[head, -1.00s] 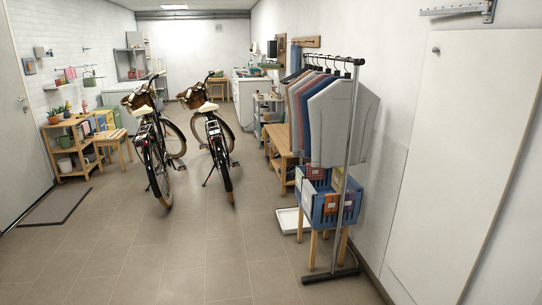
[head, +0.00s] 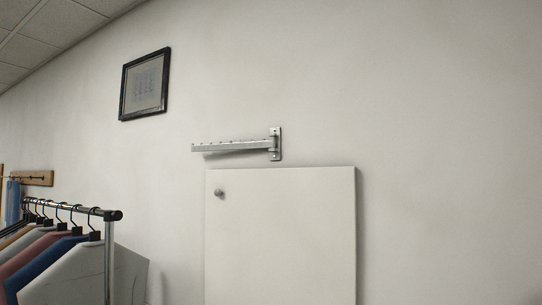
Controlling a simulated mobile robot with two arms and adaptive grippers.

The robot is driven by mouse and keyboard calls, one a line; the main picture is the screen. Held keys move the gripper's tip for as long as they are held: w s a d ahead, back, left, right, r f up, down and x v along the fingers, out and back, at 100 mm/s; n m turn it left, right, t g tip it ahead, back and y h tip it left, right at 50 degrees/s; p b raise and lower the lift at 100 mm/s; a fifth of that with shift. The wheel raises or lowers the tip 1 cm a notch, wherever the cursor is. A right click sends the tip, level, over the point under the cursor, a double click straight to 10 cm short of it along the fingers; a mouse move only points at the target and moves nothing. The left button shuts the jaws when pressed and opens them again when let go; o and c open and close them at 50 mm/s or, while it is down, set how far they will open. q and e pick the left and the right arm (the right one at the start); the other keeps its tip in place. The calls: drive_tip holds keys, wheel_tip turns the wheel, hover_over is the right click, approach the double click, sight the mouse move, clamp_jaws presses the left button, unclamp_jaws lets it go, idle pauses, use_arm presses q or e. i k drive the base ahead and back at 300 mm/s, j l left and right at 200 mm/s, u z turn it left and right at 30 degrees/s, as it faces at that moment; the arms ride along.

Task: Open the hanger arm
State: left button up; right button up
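The hanger arm (head: 232,146) is a grey metal bar with a row of small notches or studs along its top. It is fixed to the wall by a bracket plate (head: 277,144) at its right end. The bar extends to the left from the bracket, and looks folded near the wall. It sits just above a white panel (head: 285,240). Neither of my grippers shows in the head view.
A clothes rack (head: 110,250) with several garments on hangers stands at the lower left. A framed picture (head: 145,84) hangs on the wall to the upper left. A wooden hook rail (head: 32,178) is at the far left. The wall right of the bracket is bare.

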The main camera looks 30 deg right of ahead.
sight(264, 144)
drive_tip(key=i+l+z, duration=0.15)
drive_tip(key=i, duration=0.25)
drive_tip(key=i+l+z, duration=0.1)
drive_tip(key=i+l, duration=0.2)
drive_tip(key=i+l+z, duration=0.15)
drive_tip(key=i, duration=0.35)
